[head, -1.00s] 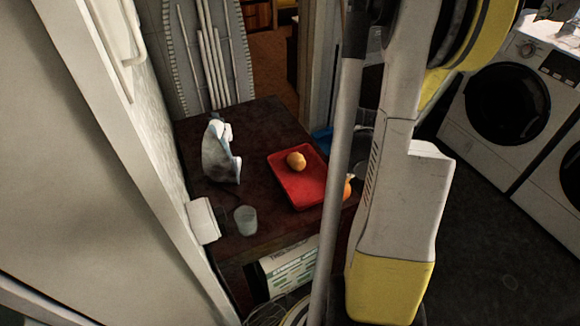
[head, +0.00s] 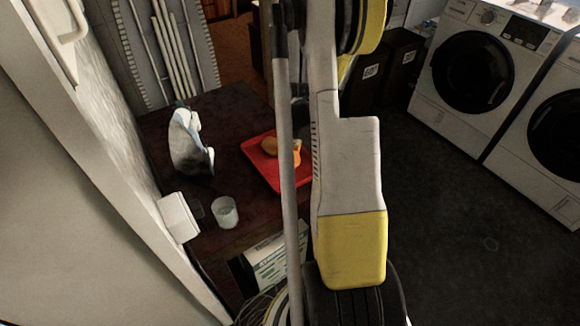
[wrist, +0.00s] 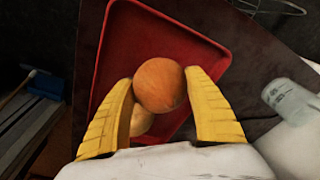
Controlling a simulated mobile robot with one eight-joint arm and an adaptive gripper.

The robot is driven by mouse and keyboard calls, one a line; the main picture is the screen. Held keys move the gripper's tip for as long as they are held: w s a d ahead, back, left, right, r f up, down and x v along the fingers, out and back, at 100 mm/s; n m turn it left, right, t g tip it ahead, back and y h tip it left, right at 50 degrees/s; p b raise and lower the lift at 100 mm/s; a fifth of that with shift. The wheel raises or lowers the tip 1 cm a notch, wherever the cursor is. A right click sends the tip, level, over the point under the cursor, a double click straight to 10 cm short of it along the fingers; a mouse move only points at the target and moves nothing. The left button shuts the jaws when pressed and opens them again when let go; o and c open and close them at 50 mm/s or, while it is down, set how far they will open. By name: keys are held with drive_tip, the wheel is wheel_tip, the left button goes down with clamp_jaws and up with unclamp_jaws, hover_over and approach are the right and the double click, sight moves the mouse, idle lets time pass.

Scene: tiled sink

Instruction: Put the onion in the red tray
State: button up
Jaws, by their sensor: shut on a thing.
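The onion, a round orange-brown ball (wrist: 160,86), sits between the two yellow fingers of my gripper (wrist: 160,78) in the wrist view. The gripper is shut on it. The onion is over the red tray (wrist: 190,36); whether it touches the tray floor I cannot tell. In the head view the red tray (head: 261,166) lies on the dark table, and the onion (head: 297,155) shows beside my arm, which hides the tray's right side. A yellowish round item (head: 269,146) is in the tray; in the wrist view it (wrist: 142,121) is partly hidden behind the onion.
A white-and-blue bag-like item (head: 187,143) and a clear glass (head: 225,212) stand on the table (head: 225,110) left of the tray. A wall and door frame bound the left side. Washing machines (head: 475,70) stand at the right, with open floor before them.

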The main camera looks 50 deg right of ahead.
drive_tip(key=shift+f+b, duration=0.5)
drive_tip(key=shift+f, duration=0.9)
drive_tip(key=shift+f, duration=0.15)
drive_tip(key=o, duration=1.3)
drive_tip(key=shift+c, duration=0.2)
drive_tip(key=r+p, duration=0.1)
drive_tip(key=r, duration=0.3)
drive_tip(key=s+r+p, duration=0.1)
drive_tip(key=r+p, duration=0.1)
drive_tip(key=r, duration=0.2)
drive_tip(key=r+p, duration=0.2)
drive_tip(key=r, duration=0.2)
drive_tip(key=shift+s+d+r, duration=0.15)
drive_tip(key=shift+d+r, duration=0.05)
drive_tip(key=shift+d, duration=0.05)
